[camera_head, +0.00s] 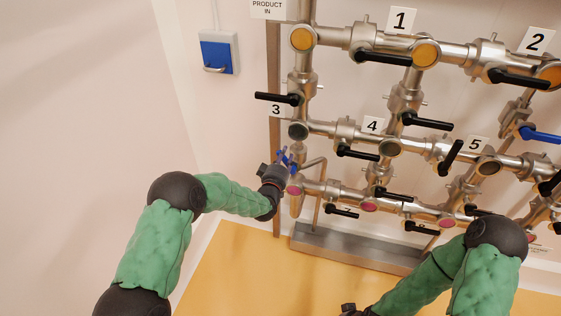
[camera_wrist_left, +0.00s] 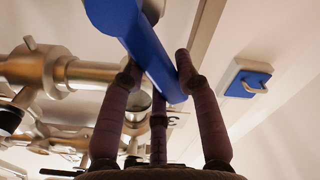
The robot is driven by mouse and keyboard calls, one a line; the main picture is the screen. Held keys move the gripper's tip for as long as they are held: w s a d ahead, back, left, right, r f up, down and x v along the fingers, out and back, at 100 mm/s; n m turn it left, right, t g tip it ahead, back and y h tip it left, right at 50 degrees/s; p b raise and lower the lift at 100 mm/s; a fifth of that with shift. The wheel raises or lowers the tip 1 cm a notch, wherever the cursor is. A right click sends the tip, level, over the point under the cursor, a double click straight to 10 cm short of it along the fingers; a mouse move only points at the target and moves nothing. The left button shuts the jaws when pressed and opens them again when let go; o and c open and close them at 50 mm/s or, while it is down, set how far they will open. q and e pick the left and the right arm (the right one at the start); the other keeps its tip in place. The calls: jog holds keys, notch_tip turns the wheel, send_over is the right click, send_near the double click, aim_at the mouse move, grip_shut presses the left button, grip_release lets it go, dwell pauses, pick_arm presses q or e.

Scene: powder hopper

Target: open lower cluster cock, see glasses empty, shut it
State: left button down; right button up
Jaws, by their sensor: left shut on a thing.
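A blue cock lever (camera_head: 284,156) stands at the left end of the lowest pipe row. My left gripper (camera_head: 279,171) is shut on it; in the left wrist view the blue lever (camera_wrist_left: 150,50) runs between the fingers (camera_wrist_left: 157,85). The lowest row has pink sight glasses (camera_head: 369,205). The middle row has dark grey glasses (camera_head: 390,148), and the top row has amber glasses (camera_head: 425,54). My right arm comes in at lower right; its dark end (camera_head: 348,309) is cut off by the bottom edge, so its fingers are hidden.
Several black levers (camera_head: 382,57) stick out from the pipes near the number plates. Another blue lever (camera_head: 540,134) is at the right. A metal trough (camera_head: 355,246) lies under the lowest row. A blue wall box (camera_head: 216,57) hangs at upper left. The left wall side is clear.

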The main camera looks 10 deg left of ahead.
aim_at(296, 170)
pick_arm(q)
jog(key=d+m, duration=0.1)
jog(key=d+m+b, duration=0.1)
jog(key=m, duration=0.1)
jog(key=shift+r+m, duration=0.3)
jog(key=d+m, duration=0.1)
jog(key=m, duration=0.1)
jog(key=d+m+b, duration=0.1)
jog(key=m, duration=0.1)
jog(key=shift+s+d, duration=0.1)
jog(key=shift+d, duration=0.05)
jog(key=shift+m, duration=0.3)
jog(key=shift+d, duration=0.25)
jog(key=c, duration=1.2)
grip_release()
jog(key=o, duration=0.3)
jog(key=shift+d, duration=0.25)
jog(key=shift+a, duration=0.2)
